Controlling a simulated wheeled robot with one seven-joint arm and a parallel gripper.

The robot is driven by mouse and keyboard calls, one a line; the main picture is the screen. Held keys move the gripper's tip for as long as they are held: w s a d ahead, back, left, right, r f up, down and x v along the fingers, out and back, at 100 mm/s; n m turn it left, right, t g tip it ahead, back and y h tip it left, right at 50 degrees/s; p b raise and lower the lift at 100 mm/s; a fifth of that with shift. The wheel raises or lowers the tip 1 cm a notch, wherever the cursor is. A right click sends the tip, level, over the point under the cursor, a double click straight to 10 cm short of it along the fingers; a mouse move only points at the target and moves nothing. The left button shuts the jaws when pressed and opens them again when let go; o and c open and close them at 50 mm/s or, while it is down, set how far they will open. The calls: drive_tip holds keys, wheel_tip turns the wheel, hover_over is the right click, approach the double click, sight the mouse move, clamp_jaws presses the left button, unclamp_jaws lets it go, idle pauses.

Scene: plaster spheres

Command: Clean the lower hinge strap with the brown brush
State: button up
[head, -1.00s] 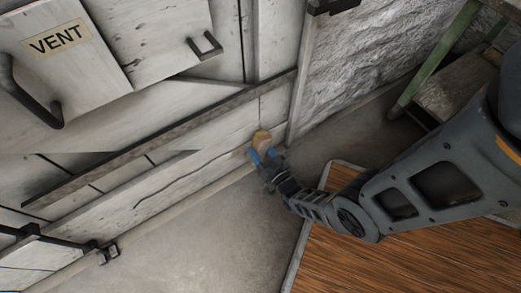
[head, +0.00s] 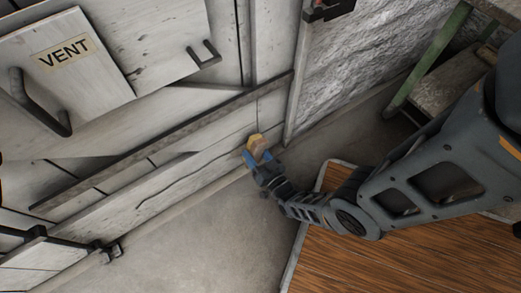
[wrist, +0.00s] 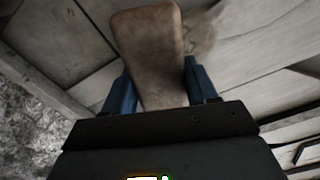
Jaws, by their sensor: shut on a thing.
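The brush (head: 260,148) has a brown body and a yellowish part in the head view. Its brown body (wrist: 148,55) fills the upper middle of the wrist view. My gripper (head: 263,161) is shut on it, one blue finger on each side. The brush is at the lower right of the pale door, below a long dark metal strap (head: 160,143), apparently the hinge strap. A brownish smudge (wrist: 203,38) shows on the pale surface beside the brush in the wrist view. I cannot tell whether the brush touches the surface; its far face is hidden.
A VENT panel (head: 63,52) and a dark handle (head: 205,54) are on the door at upper left. A rough stone wall (head: 350,60) and a green-legged bench (head: 432,75) stand at the right. A wooden platform (head: 350,255) lies below my arm. The concrete floor (head: 210,240) is clear.

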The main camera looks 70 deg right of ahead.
sight(233, 155)
drive_tip(key=shift+w+a, duration=0.45)
drive_tip(key=shift+a, duration=0.35)
drive_tip(key=shift+w+a, duration=0.5)
drive_tip(key=shift+a, duration=0.25)
drive_tip(key=shift+w+a, duration=0.45)
drive_tip(key=shift+a, duration=0.35)
drive_tip(key=shift+x, duration=0.9)
drive_tip(key=shift+r, duration=0.1)
drive_tip(key=shift+s+d+r+p, duration=0.1)
drive_tip(key=shift+d+r+p, duration=0.05)
drive_tip(key=shift+r+p, duration=0.3)
drive_tip(key=shift+s+d+r+p, duration=0.1)
drive_tip(key=shift+d+r+p, duration=0.1)
drive_tip(key=shift+r, duration=0.35)
drive_tip(key=shift+w+a+f+b, duration=0.15)
drive_tip(key=shift+a+f+b, duration=0.05)
drive_tip(key=shift+f+b, duration=0.5)
drive_tip(key=shift+w+a+f+b, duration=0.1)
drive_tip(key=shift+a+f+b, duration=0.15)
drive_tip(key=shift+f+b, duration=0.45)
drive_tip(key=shift+w+a+f+b, duration=0.2)
drive_tip(key=shift+f+b, duration=0.4)
drive_tip(key=shift+f, duration=0.2)
drive_tip(key=shift+r, duration=0.15)
